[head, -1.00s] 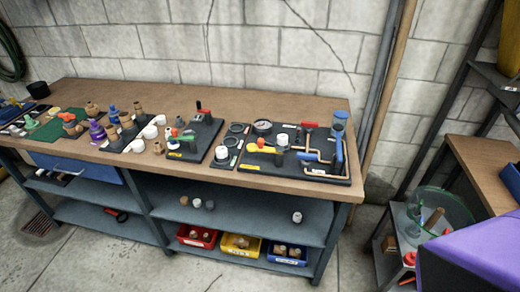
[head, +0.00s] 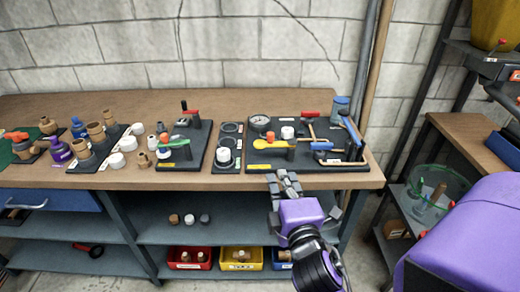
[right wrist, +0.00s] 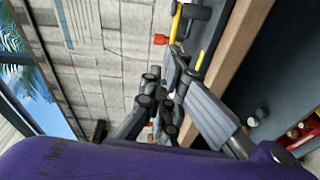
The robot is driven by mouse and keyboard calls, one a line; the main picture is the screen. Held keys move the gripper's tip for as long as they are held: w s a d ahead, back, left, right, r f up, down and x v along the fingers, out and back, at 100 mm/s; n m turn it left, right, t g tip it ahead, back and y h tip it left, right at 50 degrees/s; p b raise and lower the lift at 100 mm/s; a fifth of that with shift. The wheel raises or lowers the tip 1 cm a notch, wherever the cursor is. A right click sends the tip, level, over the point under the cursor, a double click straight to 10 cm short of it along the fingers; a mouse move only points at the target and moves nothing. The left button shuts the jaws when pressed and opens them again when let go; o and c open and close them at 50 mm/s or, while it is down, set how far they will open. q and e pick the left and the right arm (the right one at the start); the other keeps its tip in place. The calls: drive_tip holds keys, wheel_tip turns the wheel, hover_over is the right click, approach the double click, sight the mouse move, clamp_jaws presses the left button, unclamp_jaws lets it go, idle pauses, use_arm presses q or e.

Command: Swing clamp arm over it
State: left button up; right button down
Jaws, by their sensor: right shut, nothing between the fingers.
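My right gripper (head: 283,182) is in front of the bench's front edge, below the large black board (head: 285,164), shut and empty. It also shows in the right wrist view (right wrist: 170,75). The large board carries a yellow lever (head: 270,144), a gauge (head: 261,123), a white cap (head: 287,132) and a blue-handled part (head: 350,130). A smaller black board (head: 205,155) to its left carries a red-handled upright fixture (head: 190,113) and a green lever (head: 180,138). I cannot tell which of these parts is the clamp arm. My left gripper is not in view.
Pipe fittings (head: 97,135) stand along the bench's left. A ring tray (head: 227,155) holds a white cap between the boards. Red (head: 190,258) and yellow (head: 241,259) bins stand low beneath the bench. The bench front strip is mostly clear.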

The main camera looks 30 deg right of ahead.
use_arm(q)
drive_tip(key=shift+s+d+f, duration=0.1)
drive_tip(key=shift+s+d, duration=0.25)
use_arm(e)
drive_tip(key=shift+d+n, duration=0.2)
drive_tip(key=shift+n, duration=0.3)
drive_tip(key=p, duration=0.2)
approach(271, 140)
drive_tip(key=x, duration=0.5)
drive_tip(key=shift+w, duration=0.2)
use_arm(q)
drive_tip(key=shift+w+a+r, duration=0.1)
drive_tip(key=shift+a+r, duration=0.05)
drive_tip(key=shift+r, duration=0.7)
use_arm(e)
drive_tip(key=shift+w+d, duration=0.25)
drive_tip(key=shift+w, duration=0.4)
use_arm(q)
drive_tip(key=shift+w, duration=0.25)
